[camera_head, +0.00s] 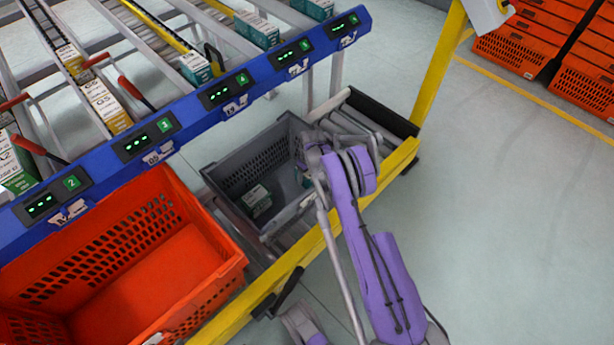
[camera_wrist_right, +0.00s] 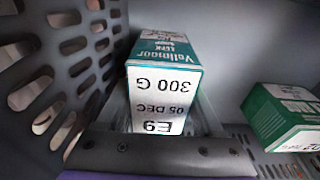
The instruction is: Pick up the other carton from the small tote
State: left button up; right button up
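The small grey tote (camera_head: 229,163) stands on a roller shelf in the head view. One carton (camera_head: 257,196) lies in its left part; a second, at its right end, is mostly hidden by my right gripper (camera_head: 303,166). In the right wrist view a white and teal carton marked E9 (camera_wrist_right: 160,92) stands right before the palm, finger-like grey strips close along both sides. Whether they grip it cannot be told. A green and white carton (camera_wrist_right: 284,116) lies apart to the right. A purple and grey part of mine shows at the bottom edge; no left fingers are clear.
A large empty-looking orange tote (camera_head: 205,250) stands at the left. A blue rail (camera_head: 225,92) with lit displays runs behind both totes, with cartons on lanes beyond. A yellow frame bar (camera_head: 325,235) borders the front. Stacked orange totes (camera_head: 520,50) stand far right.

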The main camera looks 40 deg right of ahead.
grip_shut()
jog(key=shift+r, duration=0.1)
